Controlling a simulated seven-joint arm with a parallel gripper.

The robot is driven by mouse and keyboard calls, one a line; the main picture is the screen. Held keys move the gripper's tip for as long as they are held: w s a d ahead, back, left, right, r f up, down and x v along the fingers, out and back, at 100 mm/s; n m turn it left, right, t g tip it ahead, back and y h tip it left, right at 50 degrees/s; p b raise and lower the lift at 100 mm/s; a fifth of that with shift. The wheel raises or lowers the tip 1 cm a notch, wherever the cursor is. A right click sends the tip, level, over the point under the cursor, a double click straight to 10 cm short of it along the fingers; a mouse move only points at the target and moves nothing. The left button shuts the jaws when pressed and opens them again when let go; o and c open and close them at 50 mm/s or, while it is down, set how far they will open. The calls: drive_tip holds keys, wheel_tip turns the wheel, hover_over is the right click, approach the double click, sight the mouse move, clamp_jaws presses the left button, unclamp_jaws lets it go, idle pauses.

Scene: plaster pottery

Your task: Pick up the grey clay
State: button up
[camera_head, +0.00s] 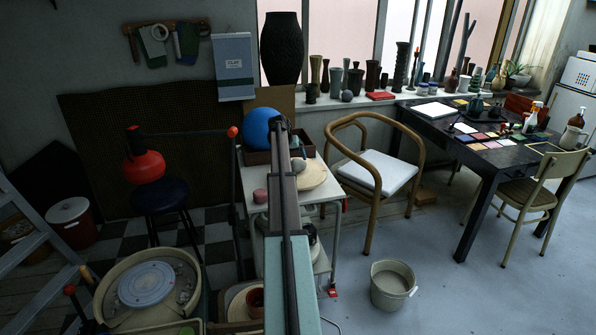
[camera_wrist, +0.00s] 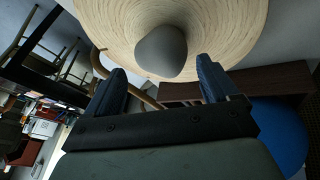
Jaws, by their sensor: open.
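The grey clay (camera_wrist: 161,50) is a smooth rounded lump on a pale round wooden board (camera_wrist: 105,22) in the wrist view. In the head view the clay (camera_head: 298,164) shows just right of my arm, on the same board (camera_head: 316,178) on a small white cart. My gripper (camera_wrist: 159,68) is open and empty, its two dark fingers on either side of the clay in the picture. The clay appears beyond the fingertips; I cannot tell how far, and no contact shows. In the head view my arm hides part of the cart top, and the fingers are not clear.
A blue ball (camera_head: 260,126) and a dark box (camera_head: 256,157) sit at the cart's back. A pink lump (camera_head: 260,196) lies near its left edge. A wooden chair (camera_head: 388,170) stands close on the right, and a grey bucket (camera_head: 392,285) is on the floor.

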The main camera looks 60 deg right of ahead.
sight(296, 162)
drive_tip(key=shift+x, duration=2.8)
drive_tip(key=shift+c, duration=0.2)
drive_tip(key=shift+r, duration=0.1)
drive_tip(key=c, duration=1.5)
